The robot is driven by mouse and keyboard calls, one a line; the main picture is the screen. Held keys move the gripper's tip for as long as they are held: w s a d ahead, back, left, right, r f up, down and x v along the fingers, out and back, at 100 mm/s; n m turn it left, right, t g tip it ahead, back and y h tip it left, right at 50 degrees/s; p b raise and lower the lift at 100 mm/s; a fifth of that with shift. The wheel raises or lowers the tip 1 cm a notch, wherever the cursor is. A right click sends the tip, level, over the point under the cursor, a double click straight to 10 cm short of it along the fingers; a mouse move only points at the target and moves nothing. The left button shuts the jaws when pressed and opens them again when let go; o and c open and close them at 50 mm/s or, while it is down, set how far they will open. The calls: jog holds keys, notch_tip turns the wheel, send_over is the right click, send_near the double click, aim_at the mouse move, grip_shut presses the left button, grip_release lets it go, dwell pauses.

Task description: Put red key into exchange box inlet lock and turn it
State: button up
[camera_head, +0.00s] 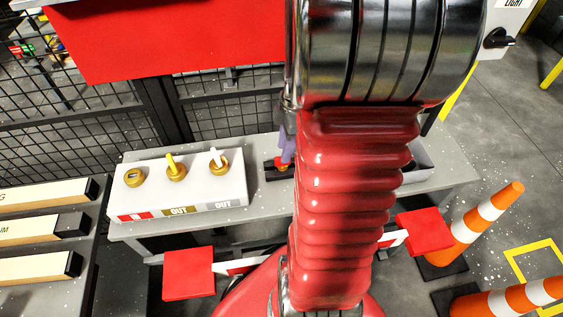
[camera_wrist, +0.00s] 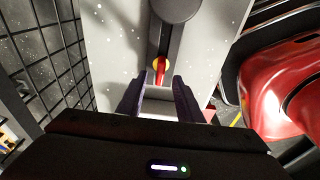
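The white exchange box (camera_head: 190,186) sits on the grey table at left in the head view. Its red-labelled IN lock (camera_head: 134,178) holds no key. A yellow key (camera_head: 172,163) and a white key (camera_head: 217,157) stand in its two OUT locks. The red key (camera_head: 283,166) is at a dark holder right of the box, partly hidden by my arm. In the wrist view the red key (camera_wrist: 158,68) lies just past my fingertips, between their lines. My gripper (camera_wrist: 158,82) is open, its fingers apart with no key between them. In the head view only a purple finger shows.
The grey table (camera_head: 276,200) has bare room between box and holder. Black mesh fencing (camera_head: 60,140) stands behind it. A rack (camera_head: 92,215) with long boxes is at left. Orange and white cones (camera_head: 482,215) stand on the floor at right.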

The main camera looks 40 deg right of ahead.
aim_at(282, 167)
jog(key=shift+w+a+f, duration=0.1)
jog(key=shift+a+f, duration=0.05)
jog(key=shift+f, duration=1.15)
jog(key=shift+w+a+f, duration=0.1)
jog(key=shift+a+f, duration=0.05)
jog(key=shift+f, duration=1.1)
grip_shut()
